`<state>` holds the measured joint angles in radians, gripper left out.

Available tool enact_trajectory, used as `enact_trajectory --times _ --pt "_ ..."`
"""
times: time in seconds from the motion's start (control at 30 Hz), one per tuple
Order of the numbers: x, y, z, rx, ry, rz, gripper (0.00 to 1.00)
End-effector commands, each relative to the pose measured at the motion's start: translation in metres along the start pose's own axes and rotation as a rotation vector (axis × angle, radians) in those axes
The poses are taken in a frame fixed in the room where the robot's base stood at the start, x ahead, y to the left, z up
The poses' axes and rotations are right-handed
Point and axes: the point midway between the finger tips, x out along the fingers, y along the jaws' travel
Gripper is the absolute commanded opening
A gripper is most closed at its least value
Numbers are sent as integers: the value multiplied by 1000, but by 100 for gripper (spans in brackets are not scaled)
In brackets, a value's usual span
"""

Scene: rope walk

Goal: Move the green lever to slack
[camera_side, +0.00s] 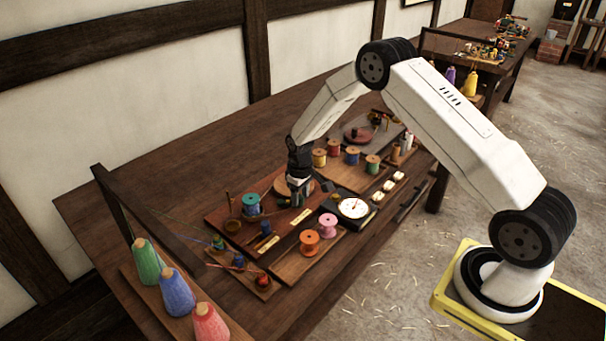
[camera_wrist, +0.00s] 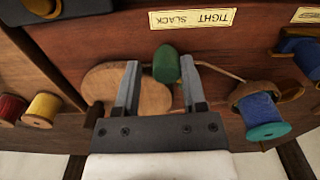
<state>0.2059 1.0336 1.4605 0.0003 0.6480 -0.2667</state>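The green lever's rounded knob (camera_wrist: 166,63) shows in the wrist view in front of a round wooden disc (camera_wrist: 100,82). My gripper (camera_wrist: 160,74) is open, its two grey fingers apart with the knob between their tips, nearer the right finger. I cannot tell whether either finger touches it. A cream label plate (camera_wrist: 192,18) with the words TIGHT and SLACK lies beyond the knob. In the side view my gripper (camera_side: 299,193) points down over the board near a label plate (camera_side: 300,217); the green lever cannot be made out there.
A blue spool with a teal end (camera_wrist: 262,115) stands right of my gripper in the wrist view. In the side view a white dial (camera_side: 353,207), an orange spool (camera_side: 309,241) and a pink spool (camera_side: 328,224) stand close by. Large thread cones (camera_side: 177,292) stand at the front left.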

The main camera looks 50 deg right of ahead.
Motion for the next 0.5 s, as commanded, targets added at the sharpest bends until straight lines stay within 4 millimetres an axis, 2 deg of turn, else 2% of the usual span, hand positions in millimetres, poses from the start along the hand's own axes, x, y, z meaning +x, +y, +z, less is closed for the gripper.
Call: enact_trajectory --times 0.5 --pt "0 -4 2 0 1 1 51"
